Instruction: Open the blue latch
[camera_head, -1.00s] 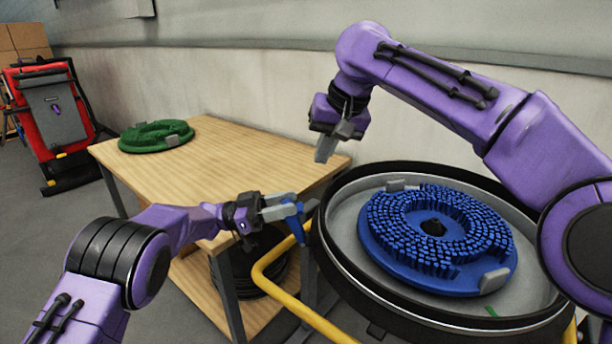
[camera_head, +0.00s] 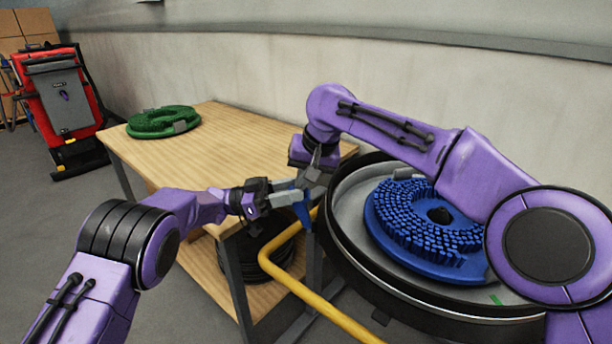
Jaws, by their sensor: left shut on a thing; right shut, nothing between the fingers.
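The blue latch (camera_head: 303,214) hangs at the left rim of the round black-rimmed tank (camera_head: 345,262). My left gripper (camera_head: 292,196) comes in from the left and is shut on the blue latch. Its fingers hide part of the latch. My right gripper (camera_head: 313,174) is shut and empty. It points down just above the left gripper's fingertips, close to the tank rim. I cannot tell whether the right fingertips touch the latch or the rim.
A blue round brush (camera_head: 425,262) lies bristles up in the tank. A yellow rail (camera_head: 330,312) curves in front of it. A wooden table (camera_head: 235,140) stands behind left with a green brush (camera_head: 160,122) on it. A red machine (camera_head: 62,100) stands far left.

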